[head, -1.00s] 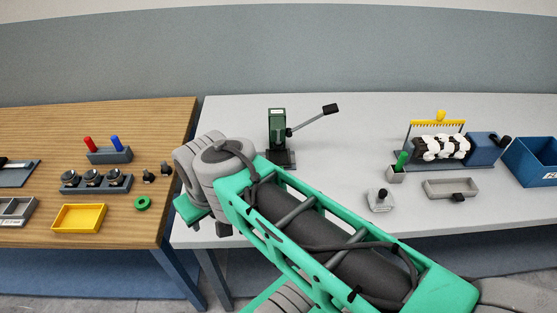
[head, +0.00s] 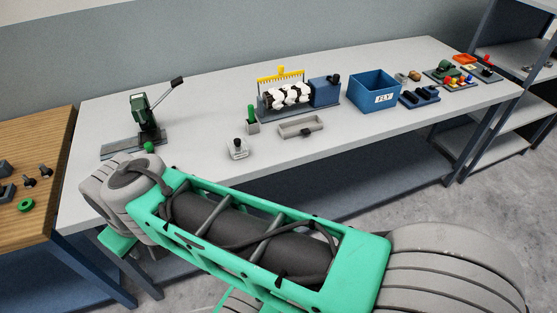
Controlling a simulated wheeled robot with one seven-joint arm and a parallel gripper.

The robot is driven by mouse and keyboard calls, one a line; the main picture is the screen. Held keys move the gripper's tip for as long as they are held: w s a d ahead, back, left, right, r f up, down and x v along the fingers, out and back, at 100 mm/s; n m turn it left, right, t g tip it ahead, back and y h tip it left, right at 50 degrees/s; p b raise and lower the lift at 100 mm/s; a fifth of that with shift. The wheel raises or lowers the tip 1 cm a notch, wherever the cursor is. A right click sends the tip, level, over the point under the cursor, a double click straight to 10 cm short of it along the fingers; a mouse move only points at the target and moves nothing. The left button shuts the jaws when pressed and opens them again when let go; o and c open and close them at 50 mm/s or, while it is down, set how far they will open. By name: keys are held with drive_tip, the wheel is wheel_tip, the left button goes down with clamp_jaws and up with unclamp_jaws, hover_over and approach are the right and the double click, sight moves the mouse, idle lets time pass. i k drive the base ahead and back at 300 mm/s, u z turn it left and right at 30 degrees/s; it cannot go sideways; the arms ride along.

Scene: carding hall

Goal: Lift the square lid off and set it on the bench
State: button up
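A small pale square piece with a dark knob on top (head: 237,149) stands on the grey bench (head: 200,115), near its front edge; it looks like the square lid. Whether it sits on a container is too small to tell. My green and grey arm crosses the lower part of the head view, in front of the bench. My gripper's fingers do not show; only arm links are visible, left of and nearer than the lid.
Beside the lid are a green-handled brush in a holder (head: 252,122) and a shallow grey tray (head: 301,128). Behind stands a roller machine with a yellow comb (head: 281,75). A blue bin (head: 375,92) is further right. A lever press (head: 146,115) stands left. Bare bench lies between press and lid.

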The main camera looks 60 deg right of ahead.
sight(238, 145)
drive_tip(key=z, duration=1.1)
drive_tip(key=i, duration=0.85)
drive_tip(key=z, duration=0.65)
drive_tip(key=k, duration=0.5)
drive_tip(key=u, duration=3.85)
drive_tip(key=k, duration=1)
drive_tip(key=z, duration=0.7)
